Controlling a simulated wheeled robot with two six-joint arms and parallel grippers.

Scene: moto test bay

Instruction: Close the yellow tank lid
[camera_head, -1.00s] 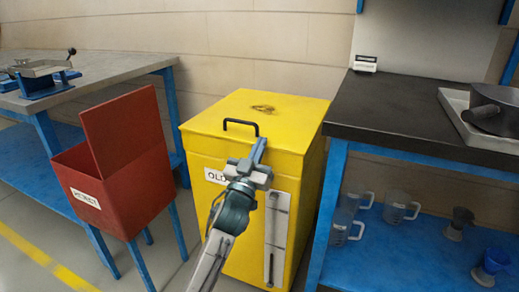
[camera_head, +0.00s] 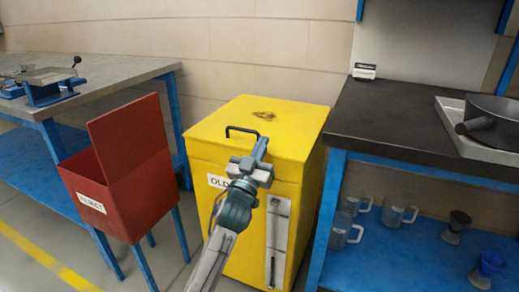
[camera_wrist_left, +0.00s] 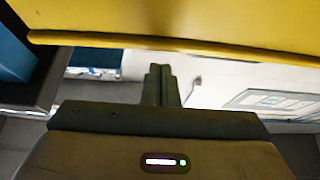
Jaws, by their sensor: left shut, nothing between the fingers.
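The yellow tank (camera_head: 240,254) stands in the middle of the head view, with a label starting "OLD" on its front. Its yellow lid (camera_head: 285,128) lies flat across the top, with a black handle (camera_head: 241,129) near the front edge. My left gripper (camera_head: 261,147) is shut and empty at the lid's front edge, just right of the handle. In the left wrist view the shut fingers (camera_wrist_left: 160,74) are just below a yellow edge (camera_wrist_left: 180,42). I cannot tell whether they touch it. My forearm hides part of the tank's front and label. My right gripper is not in view.
A red reject bin (camera_head: 122,185) with a raised flap stands left of the tank. A grey-topped bench (camera_head: 120,72) is behind it. A black-topped bench (camera_head: 400,120) stands close on the right, with a pan (camera_head: 495,125) above and jugs (camera_head: 393,212) on its blue lower shelf.

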